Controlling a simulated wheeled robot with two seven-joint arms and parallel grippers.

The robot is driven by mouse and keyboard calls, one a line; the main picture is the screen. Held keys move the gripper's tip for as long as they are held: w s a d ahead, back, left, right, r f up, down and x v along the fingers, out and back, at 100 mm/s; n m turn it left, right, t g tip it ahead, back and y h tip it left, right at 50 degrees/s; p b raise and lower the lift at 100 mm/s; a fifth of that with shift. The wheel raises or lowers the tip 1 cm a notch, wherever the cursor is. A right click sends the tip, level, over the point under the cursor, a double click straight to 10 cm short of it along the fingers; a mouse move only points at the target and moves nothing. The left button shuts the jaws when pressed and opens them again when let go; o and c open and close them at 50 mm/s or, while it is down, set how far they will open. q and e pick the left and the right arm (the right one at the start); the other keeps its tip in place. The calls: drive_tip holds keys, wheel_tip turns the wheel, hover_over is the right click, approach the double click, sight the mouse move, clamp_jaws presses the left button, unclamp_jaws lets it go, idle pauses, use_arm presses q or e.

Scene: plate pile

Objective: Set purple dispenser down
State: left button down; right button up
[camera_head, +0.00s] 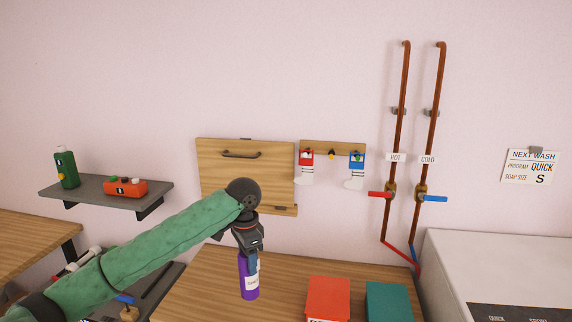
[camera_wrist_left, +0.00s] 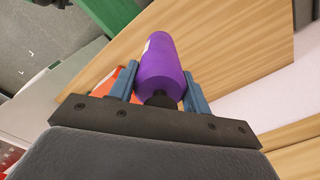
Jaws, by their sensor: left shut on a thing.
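The purple dispenser (camera_head: 249,279) is a cylinder with a white label, upright over the wooden counter (camera_head: 200,285). My left gripper (camera_head: 248,257) is shut on its upper part from above. In the left wrist view the dispenser (camera_wrist_left: 162,70) sits between the two blue fingers of the left gripper (camera_wrist_left: 160,88). I cannot tell whether its base touches the counter. My right gripper is in neither view.
A red box (camera_head: 328,296) and a teal box (camera_head: 388,300) stand right of the dispenser. A white machine (camera_head: 480,260) stands at the right. A grey shelf (camera_head: 100,192) holds a green bottle (camera_head: 66,168) and an orange box (camera_head: 125,188). Bare counter lies left of the dispenser.

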use_arm(q)
drive_tip(key=n, duration=0.3)
drive_tip(key=d+r+n, duration=0.1)
drive_tip(key=n, duration=0.1)
drive_tip(key=shift+s+n, duration=0.3)
drive_tip(key=shift+s, duration=0.1)
drive_tip(key=shift+s+a+f+n, duration=0.1)
drive_tip(key=shift+s+n, duration=0.05)
drive_tip(key=shift+n, duration=0.45)
drive_tip(key=s+a+f+n, duration=0.2)
drive_tip(key=s+a+f, duration=0.3)
drive_tip(key=f, duration=0.3)
drive_tip(key=s+a+f+n, duration=0.3)
drive_tip(key=s+a+f, duration=0.3)
drive_tip(key=s+f, duration=0.1)
drive_tip(key=shift+s+f, duration=0.3)
drive_tip(key=shift+f, duration=0.6)
